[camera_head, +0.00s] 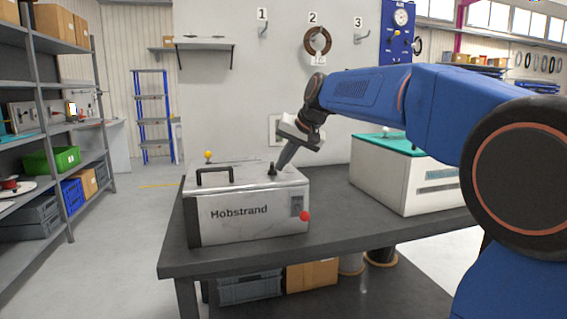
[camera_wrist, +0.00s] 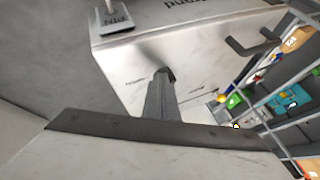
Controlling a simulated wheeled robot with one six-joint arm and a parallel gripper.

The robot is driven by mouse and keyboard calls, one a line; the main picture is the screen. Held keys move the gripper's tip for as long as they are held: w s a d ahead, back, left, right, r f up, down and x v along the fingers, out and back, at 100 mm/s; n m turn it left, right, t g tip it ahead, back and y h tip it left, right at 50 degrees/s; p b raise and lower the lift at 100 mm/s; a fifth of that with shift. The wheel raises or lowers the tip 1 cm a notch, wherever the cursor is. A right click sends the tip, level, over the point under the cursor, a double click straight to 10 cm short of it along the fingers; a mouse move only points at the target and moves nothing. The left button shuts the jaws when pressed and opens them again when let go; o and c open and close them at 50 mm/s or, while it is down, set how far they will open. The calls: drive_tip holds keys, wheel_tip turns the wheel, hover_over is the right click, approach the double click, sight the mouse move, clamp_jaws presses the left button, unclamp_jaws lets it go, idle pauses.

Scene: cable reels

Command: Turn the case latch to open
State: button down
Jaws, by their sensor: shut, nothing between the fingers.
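The white case (camera_head: 247,213) marked "Hobstrand" stands on the dark table, its lid down. A small dark knob (camera_head: 272,169), apparently the latch, stands on the lid near the right rear. My gripper (camera_head: 281,166) is shut and empty, tilted down with its tips right beside the knob; I cannot tell whether they touch it. In the wrist view, my gripper (camera_wrist: 164,84) reaches down to the lid, and the dark knob (camera_wrist: 165,74) shows just past the tips, mostly hidden. Small dark markings lie on the lid on both sides of it. The latch's angle is not clear.
A black handle (camera_head: 214,171) stands on the lid's left. A yellow ball (camera_head: 208,154) shows behind the case and a red ball (camera_head: 305,216) at its front right. A grey plate (camera_head: 297,206) is on the front. A green-topped white box (camera_head: 405,180) stands to the right.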

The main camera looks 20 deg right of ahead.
sight(270, 172)
drive_tip(key=m+h, duration=0.1)
drive_tip(key=a+m+h, duration=0.1)
drive_tip(key=m, duration=0.1)
drive_tip(key=a+m+t, duration=0.1)
drive_tip(key=shift+s+m+h, duration=0.3)
drive_tip(key=shift+m+h, duration=0.1)
drive_tip(key=m+h, duration=0.1)
drive_tip(key=m, duration=0.1)
drive_tip(key=a+m+h, duration=0.1)
drive_tip(key=shift+a+m+h, duration=0.1)
drive_tip(key=shift+m+h, duration=0.2)
drive_tip(key=shift+m, duration=0.1)
drive_tip(key=m+h, duration=0.1)
drive_tip(key=m, duration=0.1)
drive_tip(key=a+m+g+h, duration=0.1)
drive_tip(key=shift+w+m, duration=0.2)
drive_tip(key=shift+m, duration=0.2)
drive_tip(key=shift+w+a, duration=0.1)
drive_tip(key=shift+a, duration=0.15)
drive_tip(key=shift+w+d+r, duration=0.15)
drive_tip(key=shift+w+d, duration=0.05)
drive_tip(key=shift+w, duration=0.2)
